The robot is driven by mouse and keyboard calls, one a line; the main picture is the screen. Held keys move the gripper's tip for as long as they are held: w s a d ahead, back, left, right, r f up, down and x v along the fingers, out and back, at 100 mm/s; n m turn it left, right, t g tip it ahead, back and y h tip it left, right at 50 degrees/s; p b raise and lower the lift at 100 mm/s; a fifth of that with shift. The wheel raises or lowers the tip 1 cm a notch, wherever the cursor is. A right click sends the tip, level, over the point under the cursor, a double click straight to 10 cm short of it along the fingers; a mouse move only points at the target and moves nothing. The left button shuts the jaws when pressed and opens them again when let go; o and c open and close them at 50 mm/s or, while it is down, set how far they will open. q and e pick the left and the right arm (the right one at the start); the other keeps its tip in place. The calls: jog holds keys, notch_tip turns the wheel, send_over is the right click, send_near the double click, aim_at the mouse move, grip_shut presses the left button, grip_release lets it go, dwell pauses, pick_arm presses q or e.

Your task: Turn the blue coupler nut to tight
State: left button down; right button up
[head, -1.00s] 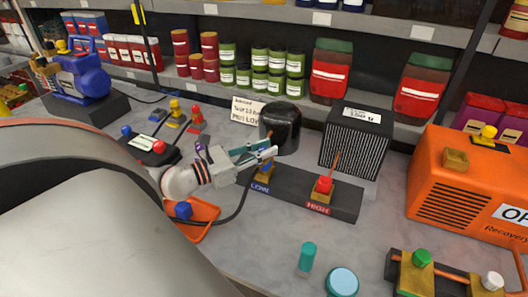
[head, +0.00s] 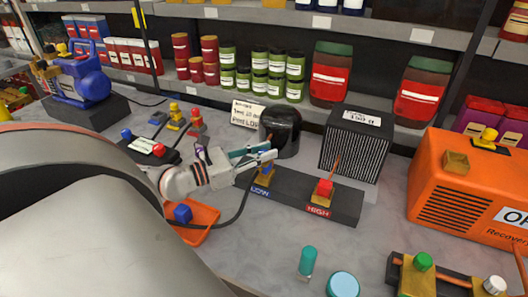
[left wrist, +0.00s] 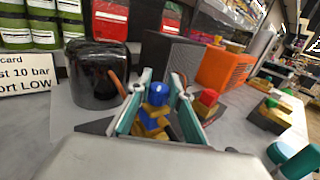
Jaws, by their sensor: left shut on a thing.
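The blue coupler nut (head: 266,170) sits upright on a brass fitting at the LOW end of the dark block (head: 290,196). In the left wrist view the blue nut (left wrist: 157,94) stands between the two teal-lined fingers, with stepped brass below it. My left gripper (head: 267,157) reaches in from the left and is shut on the nut; the fingers partly hide it in the head view. A red coupler (head: 324,187) sits at the HIGH end of the same block. My right gripper is not in view.
A black cylinder (head: 284,130) and a finned black box (head: 356,145) stand just behind the block. An orange tray (head: 200,231) with a blue piece (head: 183,213) lies below my left wrist. A black hose (head: 238,211) runs nearby. An orange recovery machine (head: 465,195) stands right.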

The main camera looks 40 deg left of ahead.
pick_arm(q)
jog(key=shift+a, duration=0.1)
dwell(0.6)
jog(key=c, duration=1.8)
grip_release()
jog(key=shift+v, duration=5.95)
